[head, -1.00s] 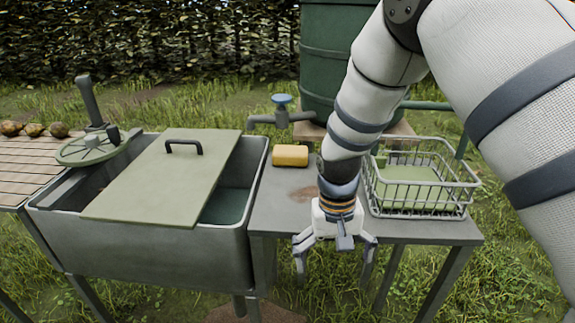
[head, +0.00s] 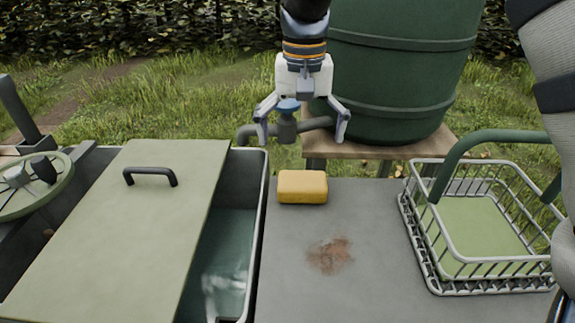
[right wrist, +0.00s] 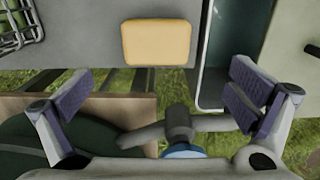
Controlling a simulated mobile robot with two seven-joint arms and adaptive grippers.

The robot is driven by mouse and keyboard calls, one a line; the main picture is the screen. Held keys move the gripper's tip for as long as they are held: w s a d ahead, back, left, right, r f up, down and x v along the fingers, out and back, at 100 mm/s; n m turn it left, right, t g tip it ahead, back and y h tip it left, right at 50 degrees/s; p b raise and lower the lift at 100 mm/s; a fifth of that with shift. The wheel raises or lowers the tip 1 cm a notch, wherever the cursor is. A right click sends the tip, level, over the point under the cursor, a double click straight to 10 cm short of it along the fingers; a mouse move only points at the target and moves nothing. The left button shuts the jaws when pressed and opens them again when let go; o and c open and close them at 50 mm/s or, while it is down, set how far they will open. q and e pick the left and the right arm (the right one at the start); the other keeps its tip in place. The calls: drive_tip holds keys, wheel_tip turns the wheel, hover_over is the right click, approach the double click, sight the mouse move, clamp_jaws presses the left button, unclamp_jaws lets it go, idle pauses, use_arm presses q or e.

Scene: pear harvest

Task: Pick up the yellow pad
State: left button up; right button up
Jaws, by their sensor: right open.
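The yellow pad (head: 302,187) lies flat on the grey side table (head: 375,225), at its back edge beside the sink. My right gripper (head: 302,138) is open and empty. In the head view it hangs pointing down, shown just beyond the pad and in front of the tap. In the right wrist view the pad (right wrist: 156,42) lies at the top centre, and the open fingers (right wrist: 160,95) stand apart to either side below it, not touching it. My left gripper is not in any view.
The sink (head: 258,235) stands left of the pad, partly covered by a green board with a black handle (head: 150,178). A wire basket (head: 430,262) stands at the right. The tap (head: 287,125) and green barrel (head: 400,65) are behind. A brown stain marks the clear tabletop.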

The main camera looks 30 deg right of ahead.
sight(302, 181)
drive_tip(key=f, duration=0.1)
drive_tip(key=s+f, duration=0.1)
drive_tip(key=f, duration=0.2)
drive_tip(key=shift+s+a, duration=0.1)
drive_tip(key=shift+s, duration=0.2)
drive_tip(key=f, duration=0.7)
drive_tip(key=shift+w+f+b, duration=0.15)
drive_tip(key=shift+w+b, duration=0.15)
drive_tip(key=shift+b, duration=0.05)
drive_tip(key=c, duration=1.1)
